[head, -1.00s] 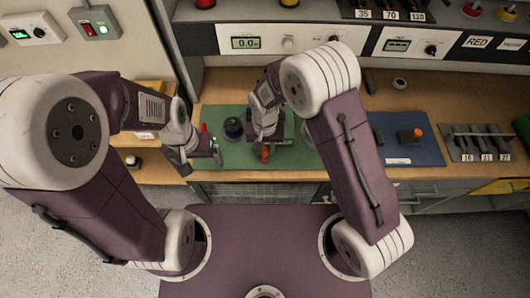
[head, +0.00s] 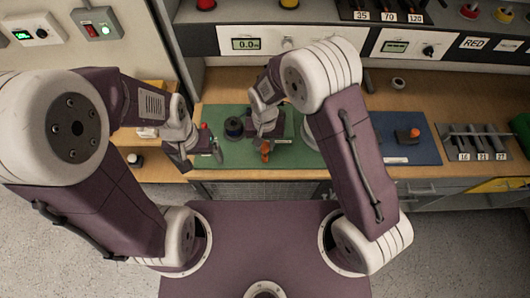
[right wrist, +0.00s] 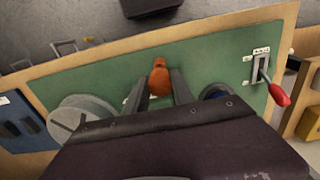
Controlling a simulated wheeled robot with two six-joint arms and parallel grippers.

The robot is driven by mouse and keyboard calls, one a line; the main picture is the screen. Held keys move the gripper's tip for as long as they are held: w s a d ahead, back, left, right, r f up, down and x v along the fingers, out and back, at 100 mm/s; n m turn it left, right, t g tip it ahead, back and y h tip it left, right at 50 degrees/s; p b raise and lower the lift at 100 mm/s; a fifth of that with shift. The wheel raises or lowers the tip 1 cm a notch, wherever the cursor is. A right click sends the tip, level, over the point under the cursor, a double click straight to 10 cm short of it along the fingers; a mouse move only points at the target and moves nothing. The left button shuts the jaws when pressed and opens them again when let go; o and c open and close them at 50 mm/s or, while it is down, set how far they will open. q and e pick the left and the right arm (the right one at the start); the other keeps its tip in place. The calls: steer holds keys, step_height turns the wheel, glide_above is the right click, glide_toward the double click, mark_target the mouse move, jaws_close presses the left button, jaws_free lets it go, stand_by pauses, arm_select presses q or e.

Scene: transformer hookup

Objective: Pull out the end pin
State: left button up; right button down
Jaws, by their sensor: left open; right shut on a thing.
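An orange-headed piece (right wrist: 158,80), which looks like the end pin, stands over the green mat (right wrist: 95,72). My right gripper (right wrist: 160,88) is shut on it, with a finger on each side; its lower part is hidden. In the head view the orange head (head: 265,153) shows just below my right gripper (head: 266,139). My left gripper (head: 186,163) is open at the left edge of the green mat, apart from the pin.
A red-handled lever (right wrist: 278,93) stands at the mat's edge, near my left gripper. A grey round disc (right wrist: 82,116) and a dark blue spool (head: 233,127) are on the mat. A blue mat (head: 430,150) lies to the right.

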steer(key=shift+r+p, duration=2.25)
steer(key=shift+r, duration=0.35)
steer(key=shift+f, duration=0.1)
